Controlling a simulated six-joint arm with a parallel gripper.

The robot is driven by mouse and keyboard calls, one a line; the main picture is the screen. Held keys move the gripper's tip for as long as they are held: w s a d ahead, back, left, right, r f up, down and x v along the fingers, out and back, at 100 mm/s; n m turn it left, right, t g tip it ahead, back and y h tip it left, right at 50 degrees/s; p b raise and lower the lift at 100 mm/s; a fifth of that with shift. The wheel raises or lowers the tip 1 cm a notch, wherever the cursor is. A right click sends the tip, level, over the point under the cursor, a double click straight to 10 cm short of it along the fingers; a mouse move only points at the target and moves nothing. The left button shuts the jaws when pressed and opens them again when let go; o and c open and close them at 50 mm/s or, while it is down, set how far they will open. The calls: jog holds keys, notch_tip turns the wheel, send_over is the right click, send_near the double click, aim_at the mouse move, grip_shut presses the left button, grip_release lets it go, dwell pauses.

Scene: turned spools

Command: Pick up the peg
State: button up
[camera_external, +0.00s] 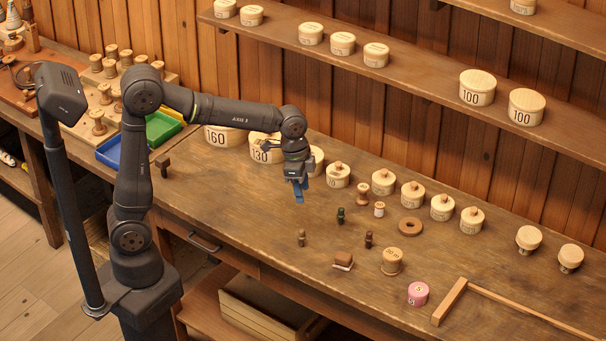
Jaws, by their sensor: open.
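My gripper (299,193), with blue fingers, hangs above the middle of the workbench, pointing down, with nothing seen between the fingers. Several small turned pieces stand on the bench, and I cannot tell which one is the peg. A dark green one (341,215) stands a little farther back. My gripper is apart from all of them.
A wooden spool (392,262), a pink spool (418,294), a brush-like block (343,261) and a wooden ring (410,227) lie to the right. Lidded round boxes (383,183) line the back. Bench (240,215) left of the pegs is clear.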

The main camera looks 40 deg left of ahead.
jog(key=a, duration=0.1)
send_near(301, 230)
jog(key=f, duration=0.7)
jog(key=shift+w+d, duration=0.4)
jog(key=shift+d+f, duration=0.2)
jog(key=shift+f, duration=1.2)
jog(key=shift+d+f, duration=0.15)
jog(key=shift+f, duration=1.2)
grip_shut()
